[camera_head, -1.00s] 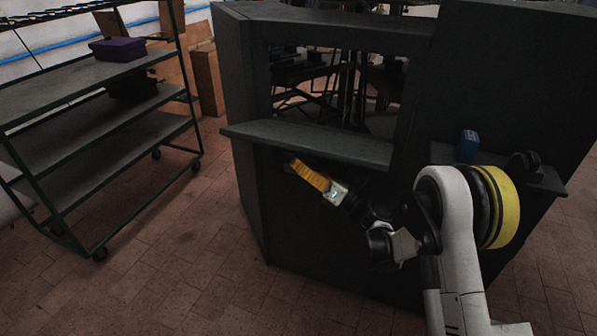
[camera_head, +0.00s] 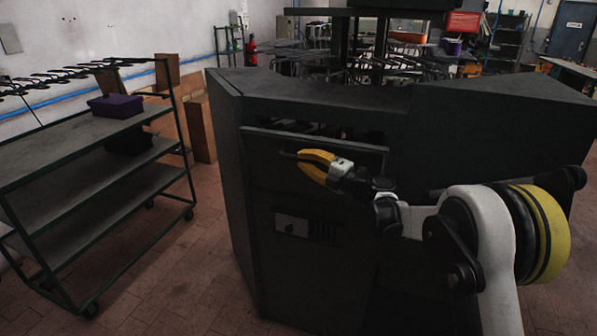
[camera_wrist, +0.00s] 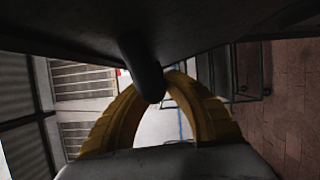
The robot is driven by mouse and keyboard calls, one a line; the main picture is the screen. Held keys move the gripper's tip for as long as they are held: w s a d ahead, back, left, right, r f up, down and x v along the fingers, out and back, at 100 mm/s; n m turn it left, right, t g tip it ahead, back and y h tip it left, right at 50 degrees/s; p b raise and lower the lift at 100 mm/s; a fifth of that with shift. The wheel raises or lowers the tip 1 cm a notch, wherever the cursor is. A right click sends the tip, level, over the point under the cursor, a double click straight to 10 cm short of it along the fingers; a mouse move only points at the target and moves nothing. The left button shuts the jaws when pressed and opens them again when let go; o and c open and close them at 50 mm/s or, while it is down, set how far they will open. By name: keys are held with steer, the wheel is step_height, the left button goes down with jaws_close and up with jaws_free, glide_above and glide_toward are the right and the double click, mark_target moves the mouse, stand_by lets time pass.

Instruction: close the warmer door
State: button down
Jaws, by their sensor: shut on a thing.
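The warmer door (camera_head: 265,160) is a dark flap on the front of the dark cabinet. It stands steeply up, close to upright, with a narrow dark gap along its top edge. My gripper (camera_head: 300,156) with yellow fingers is at the door's outer face, at a dark handle bar. In the wrist view the door (camera_wrist: 70,25) fills the top as a dark surface. The dark handle (camera_wrist: 143,70) runs between the two curved yellow fingers (camera_wrist: 165,88), which are shut around it. The exact contact at the fingertips is partly hidden by the handle.
The dark cabinet (camera_head: 310,95) stands around the door, with a vented panel (camera_head: 292,225) below. A green-framed shelf cart (camera_head: 70,150) with a purple box (camera_head: 116,104) stands at the left. Bare tiled floor (camera_head: 175,270) lies between the cart and cabinet.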

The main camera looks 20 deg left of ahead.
mark_target(309, 146)
steer(key=shift+m+h, duration=0.4)
steer(key=shift+m, duration=0.5)
steer(key=w, duration=0.1)
steer(key=w+r+p, duration=0.1)
steer(key=w, duration=0.1)
steer(key=w+r, duration=0.1)
steer(key=w, duration=0.1)
steer(key=shift+d, duration=0.15)
steer(key=shift+w+r, duration=0.15)
steer(key=shift+w, duration=0.4)
steer(key=shift+w+d+r+p, duration=0.1)
steer(key=shift+w+r+p, duration=0.1)
steer(key=shift+p, duration=0.15)
steer(key=c, duration=1.4)
jaws_free()
steer(key=shift+w, duration=0.15)
steer(key=shift+w+d+f, duration=0.1)
steer(key=shift+s, duration=0.2)
steer(key=v, duration=1.2)
steer(key=shift+w, duration=0.2)
